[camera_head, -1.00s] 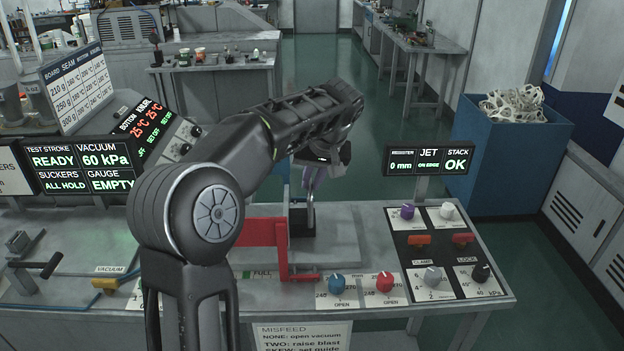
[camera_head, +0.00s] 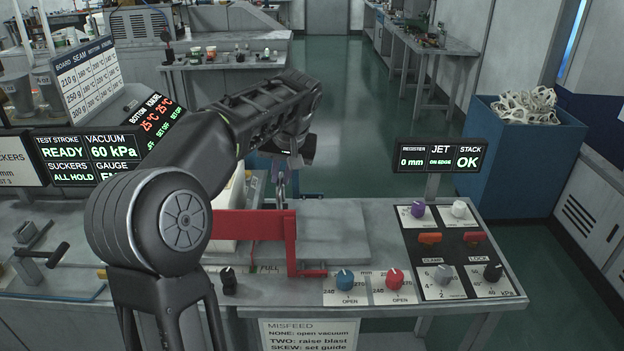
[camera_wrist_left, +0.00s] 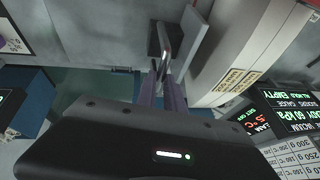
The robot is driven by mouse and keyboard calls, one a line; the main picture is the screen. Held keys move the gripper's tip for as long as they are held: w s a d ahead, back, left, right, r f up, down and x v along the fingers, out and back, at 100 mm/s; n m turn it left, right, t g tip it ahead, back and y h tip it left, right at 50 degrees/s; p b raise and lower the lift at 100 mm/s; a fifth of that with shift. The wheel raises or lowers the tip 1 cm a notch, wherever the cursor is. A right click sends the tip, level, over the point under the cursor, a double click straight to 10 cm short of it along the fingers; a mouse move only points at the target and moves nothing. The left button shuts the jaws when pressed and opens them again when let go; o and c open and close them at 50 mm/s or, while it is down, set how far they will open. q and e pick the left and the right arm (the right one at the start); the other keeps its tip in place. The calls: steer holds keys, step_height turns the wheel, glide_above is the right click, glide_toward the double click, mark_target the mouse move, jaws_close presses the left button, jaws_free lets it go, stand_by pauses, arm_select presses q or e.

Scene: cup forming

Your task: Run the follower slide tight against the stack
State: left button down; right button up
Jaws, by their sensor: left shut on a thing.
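My left gripper (camera_head: 281,186) is shut on the upright metal handle of the follower slide (camera_wrist_left: 166,42), and its purple fingers (camera_wrist_left: 166,92) show in the left wrist view. The slide's grey plate (camera_wrist_left: 192,38) stands beside the handle, on the side facing the stack. The pale stack (camera_wrist_left: 236,42) lies right beside the plate; I cannot tell whether they touch. In the head view the stack (camera_head: 234,196) is partly hidden by my left arm and the red guide. My right gripper is not in view.
A red guide bracket (camera_head: 262,224) stands in front of the stack. To its right is a flat grey bed (camera_head: 335,230), clear. Knobs (camera_head: 345,281) and a control panel (camera_head: 445,250) line the front right. The display (camera_head: 437,157) reads register 0 mm, stack OK.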

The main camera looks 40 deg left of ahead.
arm_select(q)
steer(key=s+a, duration=0.2)
steer(key=a, duration=0.1)
steer(key=shift+s+a, duration=0.25)
steer(key=c, duration=1.5)
jaws_free()
steer(key=shift+o, duration=0.2)
steer(key=shift+d+r, duration=0.1)
steer(key=v, duration=0.7)
steer(key=shift+r+b, duration=0.3)
steer(key=shift+d, duration=0.15)
